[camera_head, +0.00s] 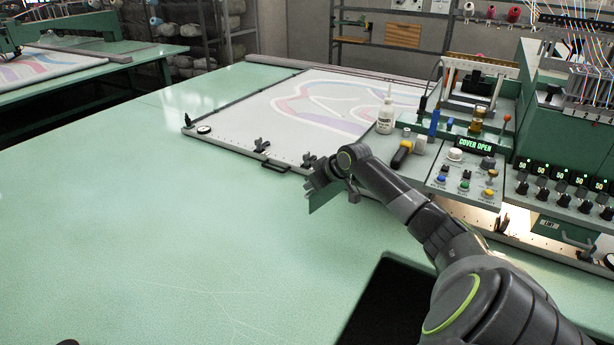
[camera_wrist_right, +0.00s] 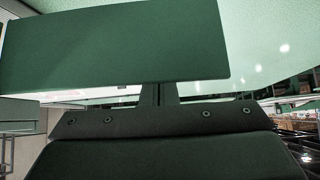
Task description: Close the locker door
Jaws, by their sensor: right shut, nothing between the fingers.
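My right gripper (camera_head: 318,185) is over the green table near the front edge of the tufting frame. Its fingers are shut, and they also show in the right wrist view (camera_wrist_right: 160,94). A flat green panel (camera_head: 326,194), probably the locker door, stands at the fingers in the head view. It fills much of the upper left of the right wrist view (camera_wrist_right: 110,45), right in front of the fingertips. I cannot tell whether they touch it. The locker's body and the door's hinge cannot be made out. My left gripper is not in view.
The green table (camera_head: 150,230) is clear on the left. A frame with patterned cloth (camera_head: 290,105) lies behind the gripper. A control panel (camera_head: 465,170) reading "COVER OPEN", a white bottle (camera_head: 386,115) and the tufting machine (camera_head: 560,130) stand to the right.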

